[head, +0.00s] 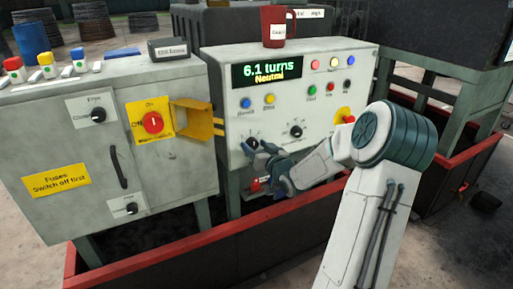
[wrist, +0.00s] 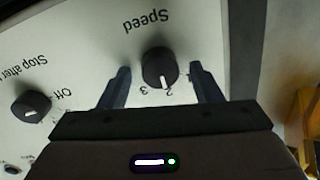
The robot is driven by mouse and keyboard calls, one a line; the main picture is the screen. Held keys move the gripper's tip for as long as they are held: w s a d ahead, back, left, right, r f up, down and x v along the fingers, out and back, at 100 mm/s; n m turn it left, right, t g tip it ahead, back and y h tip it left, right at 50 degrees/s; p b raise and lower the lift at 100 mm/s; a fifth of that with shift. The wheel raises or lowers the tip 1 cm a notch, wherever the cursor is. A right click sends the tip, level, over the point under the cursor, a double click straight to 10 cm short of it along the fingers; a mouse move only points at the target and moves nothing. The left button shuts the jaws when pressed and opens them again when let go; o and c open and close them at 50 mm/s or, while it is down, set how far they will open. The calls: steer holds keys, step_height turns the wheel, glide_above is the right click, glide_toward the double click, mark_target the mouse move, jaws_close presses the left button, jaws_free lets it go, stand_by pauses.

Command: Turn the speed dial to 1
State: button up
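The speed dial (wrist: 160,68) is a black round knob under the upside-down word Speed in the wrist view. Its white pointer line points at or close to the 2, with the 3 printed beside it. My gripper (wrist: 159,67) is open, one finger on each side of the dial, with a visible gap on both sides. The 1 does not show; the right finger may hide it. In the head view my gripper (head: 260,150) is at the lower left of the white control panel (head: 230,118) and largely covers the dial.
The panel display (head: 266,72) reads 6.1 turns, Neutral. Several coloured buttons and lamps share the panel. A red mug (head: 273,28) stands on top. A yellow hinged flap (head: 192,119) juts out from the grey cabinet (head: 60,140) at left.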

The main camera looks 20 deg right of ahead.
steer(key=c, duration=0.9)
steer(key=shift+c, duration=0.2)
steer(key=shift+f+n+b, duration=0.1)
steer(key=shift+n+b, duration=0.3)
steer(key=shift+b, duration=0.05)
steer(key=n+b, duration=0.4)
steer(key=shift+a+f, duration=0.1)
steer(key=shift+a, duration=0.05)
steer(key=n+b, duration=0.4)
steer(key=shift+r+g, duration=0.2)
steer(key=shift+g, duration=0.1)
steer(key=o, duration=1)
steer(key=shift+s, duration=0.1)
